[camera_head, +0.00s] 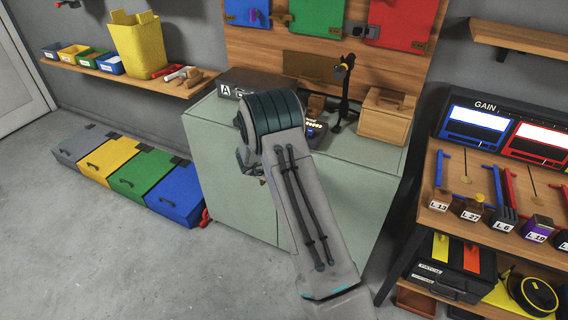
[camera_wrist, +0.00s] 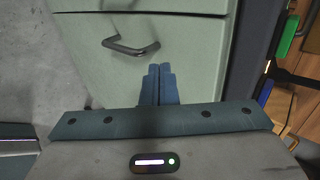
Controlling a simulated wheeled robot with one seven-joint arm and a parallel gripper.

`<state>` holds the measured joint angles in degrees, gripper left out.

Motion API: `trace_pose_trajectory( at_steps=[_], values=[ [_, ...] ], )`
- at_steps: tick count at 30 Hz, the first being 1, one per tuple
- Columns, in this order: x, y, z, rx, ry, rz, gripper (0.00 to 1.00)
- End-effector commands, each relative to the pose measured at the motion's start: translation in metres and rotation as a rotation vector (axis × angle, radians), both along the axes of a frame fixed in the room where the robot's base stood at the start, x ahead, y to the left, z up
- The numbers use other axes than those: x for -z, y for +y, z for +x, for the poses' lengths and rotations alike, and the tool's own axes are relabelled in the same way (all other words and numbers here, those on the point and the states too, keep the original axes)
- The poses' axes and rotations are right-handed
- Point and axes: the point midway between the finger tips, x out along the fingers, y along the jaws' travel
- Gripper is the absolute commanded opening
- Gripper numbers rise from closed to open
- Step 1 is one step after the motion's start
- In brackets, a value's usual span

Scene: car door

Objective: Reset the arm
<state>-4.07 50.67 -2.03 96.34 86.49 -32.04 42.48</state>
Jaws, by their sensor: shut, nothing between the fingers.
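My gripper (camera_wrist: 159,70) shows in the wrist view with its two blue fingers side by side and shut, with nothing between them. Ahead of the fingers is a pale green cabinet front (camera_wrist: 195,45) with a dark bar handle (camera_wrist: 130,47). The fingertips appear apart from the handle, to its lower right. In the head view my arm reaches up from the bottom toward the pale green cabinet (camera_head: 350,195). Its wrist end is bent in front of the cabinet, and my gripper is mostly hidden behind the arm there.
A wooden box (camera_head: 385,116) and a dark stand (camera_head: 343,95) are on the cabinet top. Coloured floor boxes (camera_head: 145,170) lie left. A shelf with a yellow bin (camera_head: 138,45) is above them. A workbench (camera_head: 470,225) stands right. The grey floor (camera_head: 100,255) at left is clear.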

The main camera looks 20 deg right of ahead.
Motion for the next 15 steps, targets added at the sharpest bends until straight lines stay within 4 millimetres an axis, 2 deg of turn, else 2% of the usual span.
trace_pose_trajectory(
  at_steps=[3, 11, 15],
  values=[
    [-0.013, 0.006, -0.008, 0.005, 0.002, 0.001, 0.0],
    [-0.016, 0.004, -0.014, 0.017, 0.005, 0.002, 0.0],
    [-0.036, 0.011, -0.01, -0.06, 0.001, 0.005, 0.0]
  ],
)
